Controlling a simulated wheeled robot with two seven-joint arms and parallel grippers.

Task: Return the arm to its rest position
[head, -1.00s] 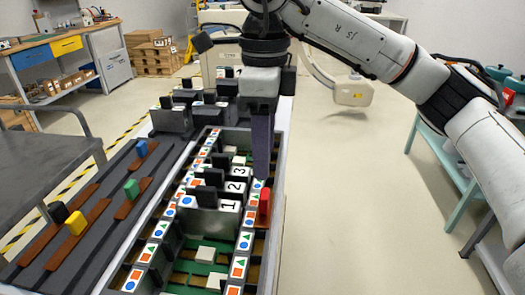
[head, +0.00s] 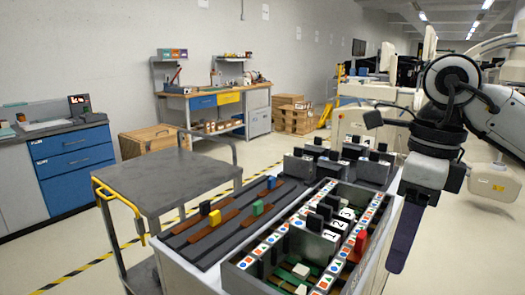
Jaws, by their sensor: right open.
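My right arm comes in from the right edge, and its right gripper (head: 403,240) points down at the right side of the covered cart (head: 206,262). One long dark finger shows and nothing is seen held in it. The gripper is open. It hangs to the right of a red block (head: 358,246) standing on the cart's right rim, apart from it in the picture. My left gripper is out of view.
The cart holds numbered white boxes (head: 334,231) with black handles. Beside them, a dark panel carries yellow (head: 215,218), green (head: 257,208), blue and black blocks on brown strips. A grey trolley (head: 165,180) stands left.

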